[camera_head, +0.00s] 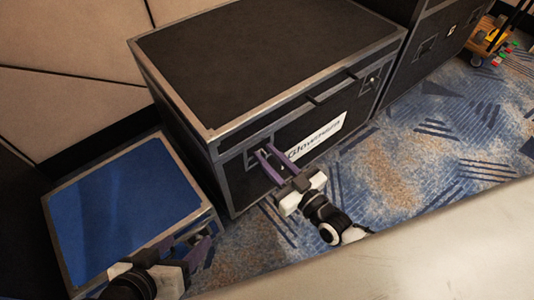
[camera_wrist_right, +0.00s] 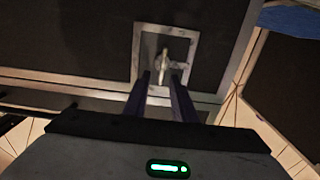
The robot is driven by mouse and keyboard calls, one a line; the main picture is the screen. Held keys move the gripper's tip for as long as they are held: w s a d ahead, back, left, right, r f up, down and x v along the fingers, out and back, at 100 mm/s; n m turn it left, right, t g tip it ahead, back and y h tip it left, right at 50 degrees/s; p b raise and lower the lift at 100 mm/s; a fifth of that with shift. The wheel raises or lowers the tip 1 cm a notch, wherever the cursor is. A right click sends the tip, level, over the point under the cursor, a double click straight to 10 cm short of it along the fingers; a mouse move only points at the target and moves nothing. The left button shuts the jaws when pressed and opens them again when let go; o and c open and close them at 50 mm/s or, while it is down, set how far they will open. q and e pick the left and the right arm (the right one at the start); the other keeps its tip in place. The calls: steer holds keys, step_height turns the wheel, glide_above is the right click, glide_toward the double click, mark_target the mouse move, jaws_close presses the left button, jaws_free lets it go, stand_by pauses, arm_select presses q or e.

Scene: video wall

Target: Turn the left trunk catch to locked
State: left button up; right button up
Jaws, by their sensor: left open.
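The black trunk (camera_head: 290,100) with metal edges stands in the middle of the head view. Its left catch (camera_head: 252,156) is on the front face, partly hidden by my right gripper. In the right wrist view the catch (camera_wrist_right: 163,56) is a small pale lever in a square metal plate, standing nearly upright in the picture. My right gripper (camera_head: 264,152) is open, its purple fingertips (camera_wrist_right: 162,78) at the plate, one on each side of the lever's line. I cannot tell whether they touch it. My left gripper (camera_head: 200,248) is open and empty, low beside the blue-topped case.
The right catch (camera_head: 372,80) is at the trunk's far front end. A white label (camera_head: 316,137) is between the catches. The blue-topped case (camera_head: 120,205) stands at left. Another black case (camera_head: 435,45) stands at right. Patterned carpet (camera_head: 420,150) is open in front.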

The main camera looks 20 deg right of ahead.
jaws_close()
